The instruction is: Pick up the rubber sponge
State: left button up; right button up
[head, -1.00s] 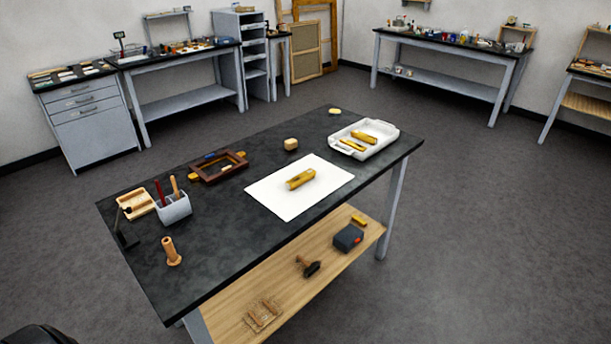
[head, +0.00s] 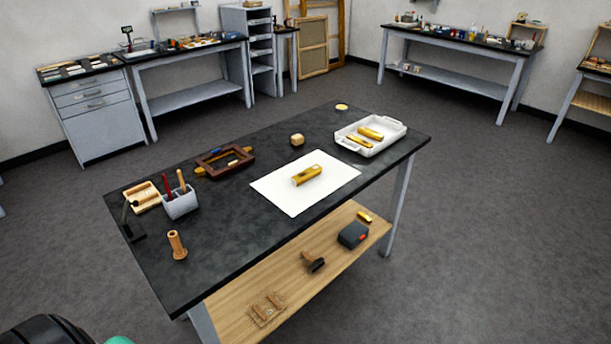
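A small tan block (head: 297,140) sits on the dark tabletop behind the white sheet. A small pale yellow rounded piece (head: 341,107) lies at the table's far edge. Either could be the rubber sponge; at this size I cannot tell which. Neither of my grippers is in view. Only a dark rounded part of my own body with a green patch shows at the bottom left, well apart from both pieces.
The dark table (head: 215,245) also holds a gilt fragment (head: 306,175) on a white sheet (head: 277,191), a white tray (head: 396,143) with yellow pieces, a brown frame (head: 211,172), a tool holder (head: 181,206) and a wooden peg (head: 177,245). Open floor surrounds it.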

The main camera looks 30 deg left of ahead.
aim_at(297, 139)
jog(key=i+u, duration=0.1)
jog(key=u, duration=0.9)
jog(key=i+l+u, duration=0.55)
jog(key=l+u, duration=0.25)
jog(key=l, duration=0.2)
jog(key=i+l+u, duration=0.25)
jog(key=l, duration=0.15)
jog(key=l+u, duration=0.3)
jog(key=l, duration=0.1)
